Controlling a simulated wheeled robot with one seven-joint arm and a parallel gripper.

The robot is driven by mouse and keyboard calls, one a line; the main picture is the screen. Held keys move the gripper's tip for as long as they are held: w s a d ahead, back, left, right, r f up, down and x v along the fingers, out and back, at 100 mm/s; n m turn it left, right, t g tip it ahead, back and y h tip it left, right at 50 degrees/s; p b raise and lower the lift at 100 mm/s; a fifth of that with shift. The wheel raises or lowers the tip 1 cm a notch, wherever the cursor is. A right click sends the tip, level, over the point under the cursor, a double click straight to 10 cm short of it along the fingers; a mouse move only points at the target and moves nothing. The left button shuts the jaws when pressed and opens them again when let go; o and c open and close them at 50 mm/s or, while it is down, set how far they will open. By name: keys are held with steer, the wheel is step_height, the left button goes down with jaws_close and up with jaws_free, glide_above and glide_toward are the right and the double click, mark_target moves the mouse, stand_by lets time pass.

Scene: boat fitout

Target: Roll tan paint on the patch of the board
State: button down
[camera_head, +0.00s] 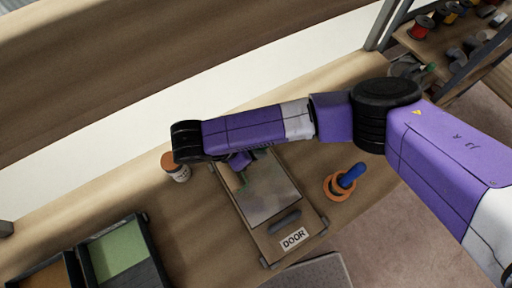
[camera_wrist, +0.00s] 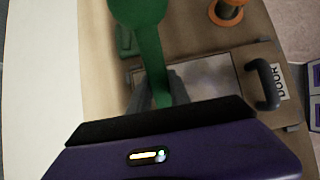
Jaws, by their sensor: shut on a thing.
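The board (camera_head: 264,243) lies on the wooden bench, with a dark handle and a DOOR label at its near end. Its grey patch (camera_head: 272,196) shows no tan paint on the visible part. My gripper (camera_head: 241,166) is over the far left part of the board, partly hidden by my arm. In the wrist view, my gripper (camera_wrist: 158,92) is shut on a green handle, seemingly the roller's (camera_wrist: 148,45). I cannot make out the roller's head or any paint on it. A tray with brownish-tan contents (camera_head: 48,275) stands at the lower left.
A tray with green contents (camera_head: 117,250) adjoins the tan one. A brown-lidded jar (camera_head: 175,167) stands left of the board. An orange ring with a blue handle (camera_head: 345,182) lies to its right. A shelf with spools (camera_head: 421,26) is at upper right.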

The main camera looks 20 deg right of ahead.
steer(key=s+d, duration=0.2)
steer(key=s, duration=0.6)
steer(key=shift+s+d, duration=0.25)
steer(key=shift+s, duration=0.05)
steer(key=shift+f+b, duration=0.45)
steer(key=shift+f, duration=0.4)
stand_by(0.6)
steer(key=shift+w+d+r+p, duration=0.1)
steer(key=shift+w+d+p, duration=0.2)
steer(key=shift+d, duration=0.85)
steer(key=shift+w+d+r+p, duration=0.15)
steer(key=shift+w+d, duration=0.2)
steer(key=shift+d, duration=0.8)
steer(key=shift+f, duration=0.1)
steer(key=shift+w+d+f, duration=0.1)
steer(key=shift+w+d, duration=0.1)
steer(key=shift+d, duration=0.55)
steer(key=shift+w+d, duration=0.25)
steer(key=shift+d, duration=0.55)
steer(key=shift+w+d+f, duration=0.1)
steer(key=shift+w+d, duration=0.1)
steer(key=shift+d, duration=0.55)
